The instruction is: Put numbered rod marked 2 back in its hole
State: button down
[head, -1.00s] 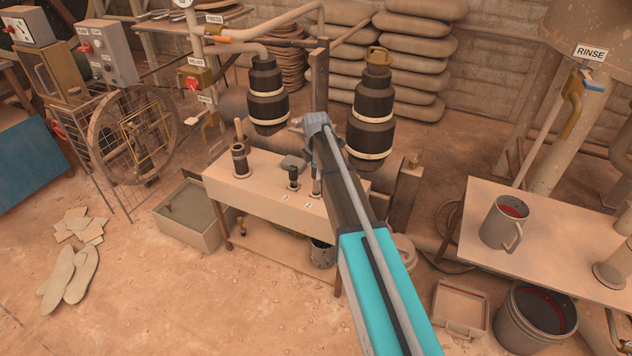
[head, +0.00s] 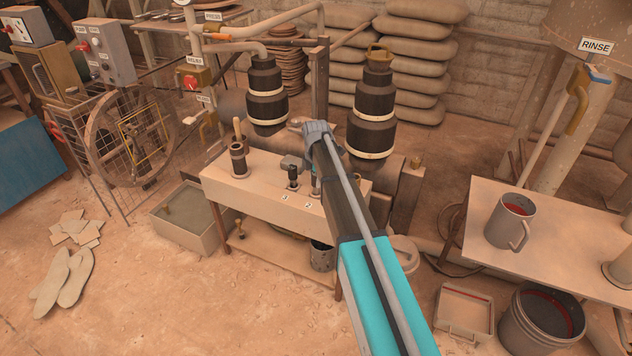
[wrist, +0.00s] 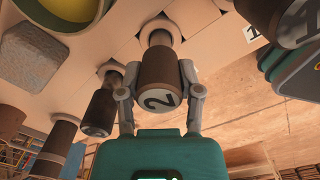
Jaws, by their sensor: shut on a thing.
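The rod marked 2 (wrist: 157,76) is dark brown with a pale end face bearing a "2". My gripper (wrist: 158,67) is shut on it, one finger on each side. In the wrist view the rod's narrower pale far end meets a light collar (wrist: 163,28) in the bench top. It appears to sit at or in this hole; how deep I cannot tell. In the head view my arm hides most of the rod, over the bench (head: 255,190) near its "2" label (head: 308,205).
A dark rod (wrist: 97,108) stands close beside the held one, near the "3" label (head: 284,197). A taller dark cylinder (head: 238,160) stands at the bench's left. Black banded cylinders (head: 371,130) rise behind. A table with a mug (head: 508,222) is at right.

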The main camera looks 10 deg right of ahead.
jog(key=shift+f, duration=0.2)
jog(key=shift+c, duration=1.3)
grip_release()
jog(key=shift+r, duration=0.1)
jog(key=shift+r, duration=0.15)
notch_tip(320, 180, up, 12)
jog(key=p, duration=1.2)
jog(key=shift+s, duration=0.15)
